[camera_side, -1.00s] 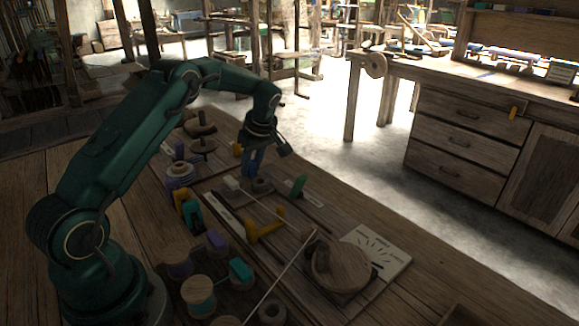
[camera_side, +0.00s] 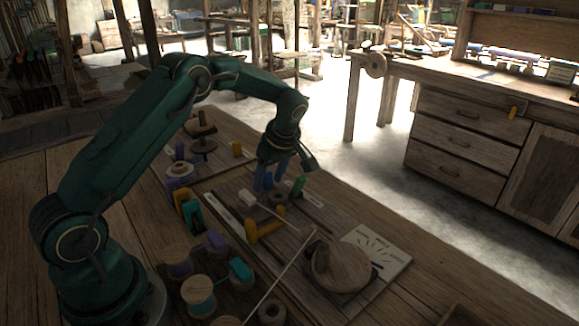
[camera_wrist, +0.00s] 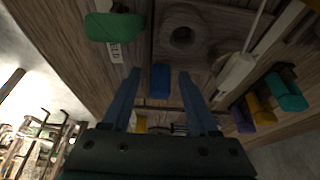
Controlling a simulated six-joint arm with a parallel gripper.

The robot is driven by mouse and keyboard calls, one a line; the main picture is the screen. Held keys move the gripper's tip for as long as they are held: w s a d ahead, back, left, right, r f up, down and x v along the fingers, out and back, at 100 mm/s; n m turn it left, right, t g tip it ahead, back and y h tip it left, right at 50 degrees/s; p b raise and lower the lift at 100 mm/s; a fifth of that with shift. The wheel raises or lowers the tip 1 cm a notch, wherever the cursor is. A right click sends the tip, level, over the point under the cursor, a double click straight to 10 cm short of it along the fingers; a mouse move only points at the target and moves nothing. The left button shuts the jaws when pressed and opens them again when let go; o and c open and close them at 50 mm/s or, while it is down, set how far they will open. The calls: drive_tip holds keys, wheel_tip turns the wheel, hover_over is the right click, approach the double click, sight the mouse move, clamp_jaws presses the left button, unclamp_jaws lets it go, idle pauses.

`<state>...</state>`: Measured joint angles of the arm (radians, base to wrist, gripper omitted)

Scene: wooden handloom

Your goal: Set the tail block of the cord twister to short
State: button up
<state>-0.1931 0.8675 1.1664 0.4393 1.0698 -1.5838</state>
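The tail block, which I take to be the wooden block with a round ring (camera_side: 279,198), sits on the cord twister's board (camera_side: 322,222). In the wrist view its ring (camera_wrist: 181,38) lies beyond my fingertips. A white block (camera_side: 247,199) with a thin pale cord is beside it, also seen in the wrist view (camera_wrist: 236,72). My gripper (camera_wrist: 159,73) points down at the block. Its two blue fingers are apart, with a blue post (camera_wrist: 160,80) between them and visible gaps on both sides. A green piece (camera_side: 298,186) stands close by, beside a partly readable label (camera_wrist: 115,52).
A wooden wheel (camera_side: 343,268) and a marked white plate (camera_side: 383,250) are at the board's near end. A yellow bracket (camera_side: 264,226) stands near the white block. Spools (camera_side: 199,297) and coloured pieces line the left side. A pale strip (camera_side: 222,212) lies along the board's left.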

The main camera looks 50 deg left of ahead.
drive_tip(key=shift+v, duration=2.6)
drive_tip(key=s+d+r+m+t+h, duration=0.1)
drive_tip(key=s+d+r+m+t, duration=0.2)
drive_tip(key=r, duration=0.4)
drive_tip(key=s+d+r+m+t, duration=0.1)
drive_tip(key=s+d+r, duration=0.25)
drive_tip(key=r, duration=0.35)
drive_tip(key=s+d+f+m+h, duration=0.1)
drive_tip(key=s+d+f+m, duration=0.1)
drive_tip(key=s+m, duration=0.5)
drive_tip(key=s+d+f+m+t+h, duration=0.1)
drive_tip(key=s+d+f+m+h, duration=0.1)
drive_tip(key=s+d+m, duration=0.3)
drive_tip(key=shift+s+f+m+t, duration=0.3)
drive_tip(key=shift+s+f+m, duration=0.5)
drive_tip(key=shift+s+m, duration=0.25)
